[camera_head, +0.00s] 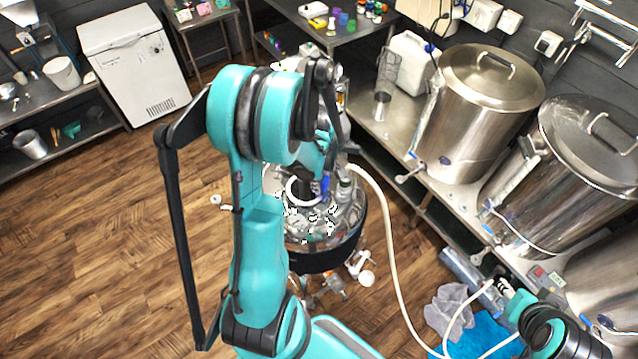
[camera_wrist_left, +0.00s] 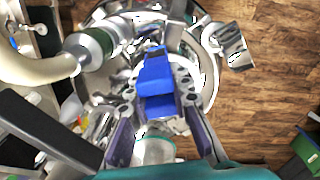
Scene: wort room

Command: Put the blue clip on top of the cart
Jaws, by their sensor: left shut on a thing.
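The blue clip (camera_wrist_left: 156,76) is held between the two fingers of my left gripper (camera_wrist_left: 158,100) in the left wrist view. In the head view, the clip (camera_head: 325,184) shows as a small blue patch by my left gripper (camera_head: 318,186), partly hidden by my arm. Below them is a round, shiny metal cart-like unit (camera_head: 328,258) with a dark lower band, and its top looks cluttered with shiny parts. The gap between clip and top is hard to judge. My right arm is at the lower right of the head view; its fingers are not clear.
A pale hose (camera_head: 385,225) runs from the round unit down to the right. Steel kettles (camera_head: 475,110) stand on a bench at the right. A blue cloth (camera_head: 478,338) and a grey cloth (camera_head: 450,308) lie at the lower right. The wooden floor at the left is clear.

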